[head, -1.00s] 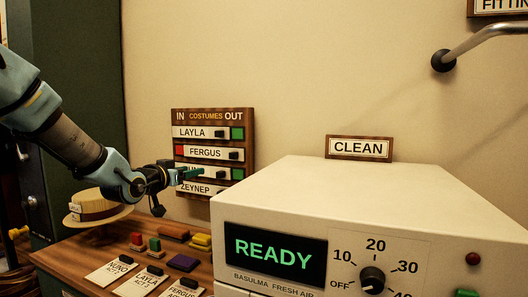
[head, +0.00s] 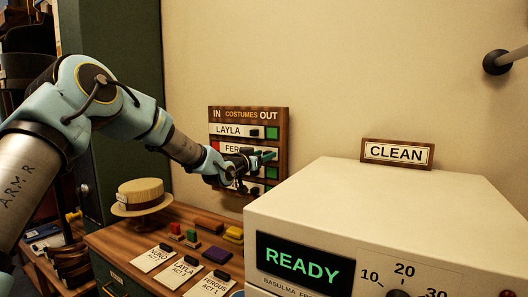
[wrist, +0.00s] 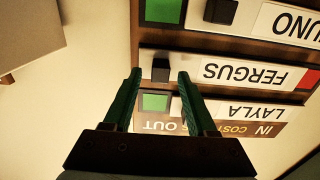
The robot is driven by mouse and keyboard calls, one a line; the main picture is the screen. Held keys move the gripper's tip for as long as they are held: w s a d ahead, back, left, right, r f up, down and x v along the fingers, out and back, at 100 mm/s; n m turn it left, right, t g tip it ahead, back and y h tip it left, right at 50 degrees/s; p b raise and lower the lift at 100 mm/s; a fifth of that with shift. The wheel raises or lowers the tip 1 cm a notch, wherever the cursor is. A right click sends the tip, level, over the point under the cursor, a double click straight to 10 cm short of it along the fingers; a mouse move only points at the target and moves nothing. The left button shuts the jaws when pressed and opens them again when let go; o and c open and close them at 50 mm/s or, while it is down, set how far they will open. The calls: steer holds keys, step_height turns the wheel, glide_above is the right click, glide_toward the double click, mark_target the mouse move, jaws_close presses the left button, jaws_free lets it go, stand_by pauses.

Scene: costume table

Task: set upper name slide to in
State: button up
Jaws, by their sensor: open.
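The name board (head: 283,140) hangs on the wall, marked IN at left and OUT at right. Its top slide, LAYLA (head: 228,129), sits at the IN side with green showing at the right. The FERGUS slide (head: 232,149) below it sits at the OUT side with red (head: 214,147) at its left. My gripper (head: 268,156) is open in front of the FERGUS row. In the wrist view, upside down, my gripper (wrist: 160,74) has its fingertips on either side of the black FERGUS knob (wrist: 160,64). Contact cannot be told.
A white machine (head: 390,205) reading READY stands close at right, below a CLEAN sign (head: 398,153). The wall above the board is clear.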

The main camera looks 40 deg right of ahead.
steer(key=shift+d, duration=0.1)
steer(key=shift+c, duration=0.3)
jaws_close()
stand_by(1.1)
